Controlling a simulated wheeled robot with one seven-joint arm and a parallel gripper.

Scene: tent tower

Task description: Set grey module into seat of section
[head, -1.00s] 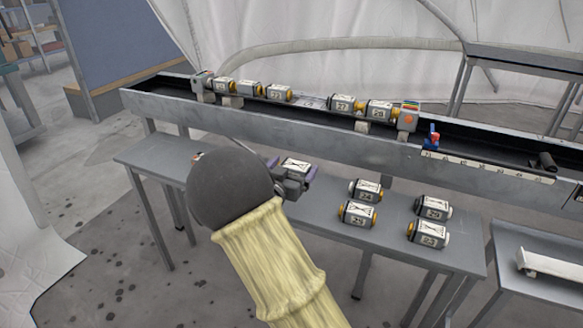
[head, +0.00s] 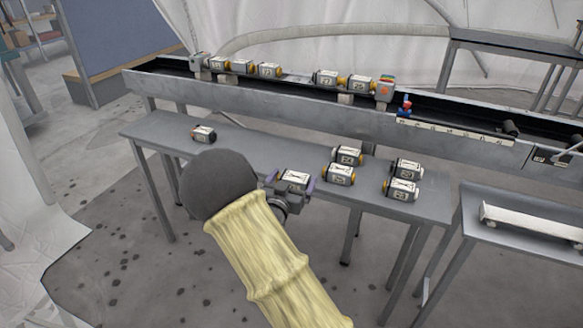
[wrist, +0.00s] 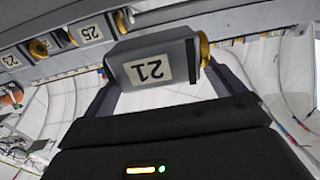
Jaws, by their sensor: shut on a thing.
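My gripper (head: 291,188) is shut on a grey module (wrist: 150,68) labelled 21, with dark body ends and a brass-coloured connector. In the head view this module (head: 294,178) is held label up over the front edge of the bench. The section (head: 384,91) is a row of grey modules lying in the long trough, with end blocks at both ends. A gap, the seat (head: 297,77), shows between the modules in the middle of the row. My gripper is in front of and below the trough, apart from the seat. In the wrist view, module 25 (wrist: 88,30) shows behind.
Several modules, one of them here (head: 339,174), stand on the right of the grey bench (head: 250,150). A module with an orange end (head: 203,134) lies at its left. The trough's front wall (head: 230,105) rises behind the bench. A side table (head: 515,240) holds a white bar.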

